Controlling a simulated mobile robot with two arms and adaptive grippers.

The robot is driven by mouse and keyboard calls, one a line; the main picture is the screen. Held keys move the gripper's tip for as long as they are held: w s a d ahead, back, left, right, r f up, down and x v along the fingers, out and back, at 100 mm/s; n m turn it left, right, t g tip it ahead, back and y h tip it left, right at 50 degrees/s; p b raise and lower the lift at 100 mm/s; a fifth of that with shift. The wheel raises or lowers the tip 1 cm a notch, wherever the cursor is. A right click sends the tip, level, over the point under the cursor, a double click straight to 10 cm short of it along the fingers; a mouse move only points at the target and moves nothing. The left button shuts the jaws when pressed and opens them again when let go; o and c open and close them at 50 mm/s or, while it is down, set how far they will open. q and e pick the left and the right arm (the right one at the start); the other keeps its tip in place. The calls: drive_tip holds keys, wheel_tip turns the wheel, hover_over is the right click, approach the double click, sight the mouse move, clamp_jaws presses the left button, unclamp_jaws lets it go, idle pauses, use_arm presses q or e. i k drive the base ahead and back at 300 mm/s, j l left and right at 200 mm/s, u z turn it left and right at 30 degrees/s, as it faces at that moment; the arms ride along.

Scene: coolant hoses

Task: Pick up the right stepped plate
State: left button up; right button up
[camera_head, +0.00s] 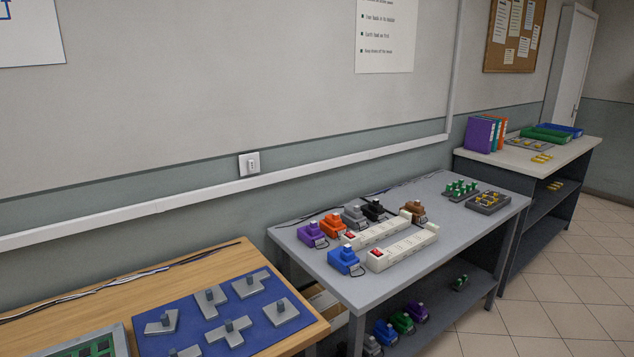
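Several grey plates, each with an upright dark grey block on top, lie on a blue mat (260,336) on the wooden table at the lower left. The rightmost plate (281,312) lies near the mat's right edge. Another plate (247,287) lies behind it, and one (228,333) lies to its left. More plates lie further left (161,322) and at the back middle (209,303). One at the bottom is cut off by the frame edge. I cannot clearly tell which of them are stepped. Neither of my grippers is in view.
A tray with green parts (90,347) is cut off at the lower left. Cables (90,296) run along the wooden table's back (215,262). A grey table (400,280) to the right holds white power strips (403,249) and coloured plugs. A further bench (560,157) holds binders.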

sight(247, 287)
drive_tip(key=i+l+u, duration=0.15)
drive_tip(key=u, duration=0.55)
drive_tip(key=i+l+u, duration=0.2)
drive_tip(key=l, duration=0.3)
drive_tip(key=i+l+u, duration=0.2)
drive_tip(key=l, duration=0.3)
drive_tip(key=l+u, duration=0.2)
drive_tip(key=l, duration=0.3)
drive_tip(key=l+u, duration=0.2)
drive_tip(key=l, duration=0.3)
drive_tip(key=i, duration=0.05)
